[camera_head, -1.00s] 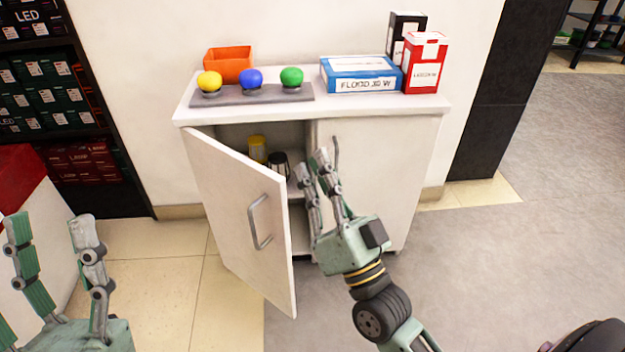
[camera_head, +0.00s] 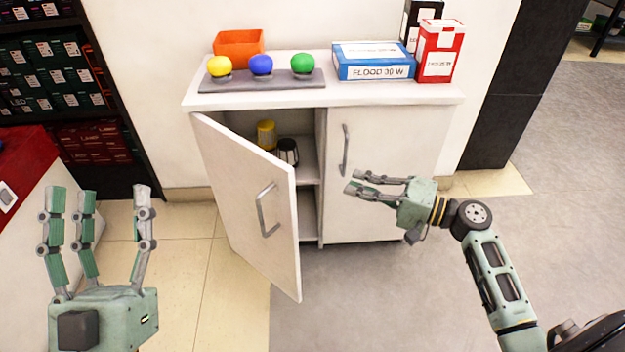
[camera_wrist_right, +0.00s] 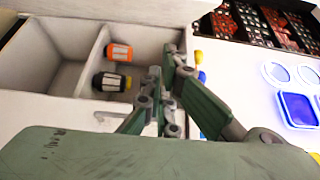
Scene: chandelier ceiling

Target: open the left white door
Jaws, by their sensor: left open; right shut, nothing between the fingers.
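The left white door (camera_head: 245,190) of the cabinet stands ajar, swung out toward me, with a grey bar handle (camera_head: 266,210) on its front. The cabinet's right door (camera_head: 390,135) is closed and has its own handle (camera_head: 345,150). My right gripper (camera_head: 352,180) is shut and empty. It appears in front of the right door, to the right of the opening, apart from the left door. My left gripper (camera_head: 100,192) is open and empty, left of the left door. In the right wrist view, my right fingers (camera_wrist_right: 168,75) appear before the open compartment.
A yellow can (camera_head: 266,134) and a black can (camera_head: 288,151) stand on the inner shelf. The cabinet top (camera_head: 345,93) holds a grey board with coloured knobs, an orange bin (camera_head: 238,46) and several boxes. A red-topped counter (camera_head: 22,170) stands at left. The floor before the cabinet is clear.

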